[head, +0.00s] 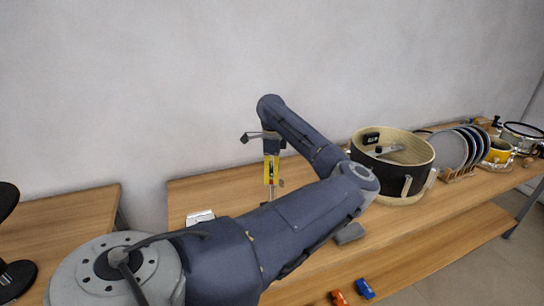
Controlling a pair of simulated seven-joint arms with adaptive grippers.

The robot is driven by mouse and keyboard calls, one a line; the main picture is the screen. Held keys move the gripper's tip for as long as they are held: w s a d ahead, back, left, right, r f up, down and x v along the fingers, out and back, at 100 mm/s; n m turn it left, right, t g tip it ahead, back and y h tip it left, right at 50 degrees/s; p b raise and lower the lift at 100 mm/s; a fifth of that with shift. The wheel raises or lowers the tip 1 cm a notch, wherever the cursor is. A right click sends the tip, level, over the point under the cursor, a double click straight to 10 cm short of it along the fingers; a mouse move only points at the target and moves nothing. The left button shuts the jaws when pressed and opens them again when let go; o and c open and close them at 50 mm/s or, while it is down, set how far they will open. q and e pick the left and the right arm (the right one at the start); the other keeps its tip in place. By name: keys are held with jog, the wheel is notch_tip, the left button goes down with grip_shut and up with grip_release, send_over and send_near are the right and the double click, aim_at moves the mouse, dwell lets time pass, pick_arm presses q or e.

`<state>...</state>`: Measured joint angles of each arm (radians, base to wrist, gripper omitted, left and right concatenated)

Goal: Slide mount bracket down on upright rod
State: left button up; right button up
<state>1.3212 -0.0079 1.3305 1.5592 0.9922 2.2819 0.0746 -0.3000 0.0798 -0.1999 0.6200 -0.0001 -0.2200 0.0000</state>
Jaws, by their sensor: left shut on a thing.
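My left arm reaches across the middle of the head view and bends back so that its end points down over the table. My right gripper is not in view.
On the wooden table (190,188) are a white item (200,217), a grey block (350,233), a drum (425,178), plates in a rack (450,150) and a yellow pot (499,153). Red (338,297) and blue (364,289) toy cars lie on the lower shelf. A wall stands behind.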

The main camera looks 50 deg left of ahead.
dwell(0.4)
pick_arm(q)
jog(key=o, duration=1.3)
jog(key=shift+f, duration=0.1)
notch_tip(320, 180, up, 12)
jog(key=shift+a+r, duration=0.1)
